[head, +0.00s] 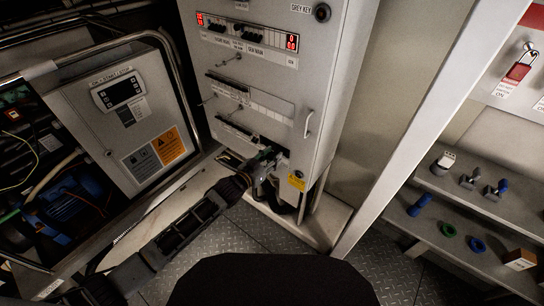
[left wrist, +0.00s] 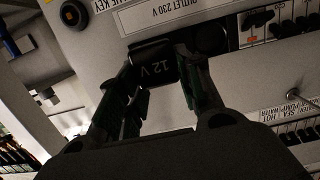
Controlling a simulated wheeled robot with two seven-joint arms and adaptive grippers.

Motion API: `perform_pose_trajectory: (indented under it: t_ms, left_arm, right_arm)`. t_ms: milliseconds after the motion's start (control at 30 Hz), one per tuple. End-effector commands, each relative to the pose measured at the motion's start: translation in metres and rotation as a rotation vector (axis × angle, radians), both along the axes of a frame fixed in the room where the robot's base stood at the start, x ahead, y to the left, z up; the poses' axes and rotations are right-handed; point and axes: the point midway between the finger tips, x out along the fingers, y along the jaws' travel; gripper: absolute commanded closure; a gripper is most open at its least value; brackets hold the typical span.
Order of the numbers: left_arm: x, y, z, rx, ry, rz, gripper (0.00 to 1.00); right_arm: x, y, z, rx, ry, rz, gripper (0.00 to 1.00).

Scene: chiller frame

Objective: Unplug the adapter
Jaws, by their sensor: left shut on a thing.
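The adapter (left wrist: 153,67) is a black block marked "12 V". In the left wrist view it sits against the grey panel beside the label "OUTLET 230 V" (left wrist: 258,15). My left gripper (left wrist: 165,72) is shut on it, one finger on each side. In the head view my left gripper (head: 268,163) is at the lower front of the tall grey cabinet (head: 325,70), and the adapter is mostly hidden there by the fingers. Whether its plug is still in the socket cannot be seen. My right gripper is not in view.
At right, a shelf (head: 460,185) holds several small parts, below a red padlock (head: 518,72). Dark cables hang under the cabinet near the gripper. The metal floor in front looks clear.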

Motion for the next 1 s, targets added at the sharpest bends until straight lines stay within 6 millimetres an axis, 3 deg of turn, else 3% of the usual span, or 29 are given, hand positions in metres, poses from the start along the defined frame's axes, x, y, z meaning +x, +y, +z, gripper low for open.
perform_pose_trajectory:
  t_ms: [1000]
  left_arm:
    - [-0.015, 0.011, 0.001, 0.0, -0.001, 0.0, 0.97]
  right_arm:
    - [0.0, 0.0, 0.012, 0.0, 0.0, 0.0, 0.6]
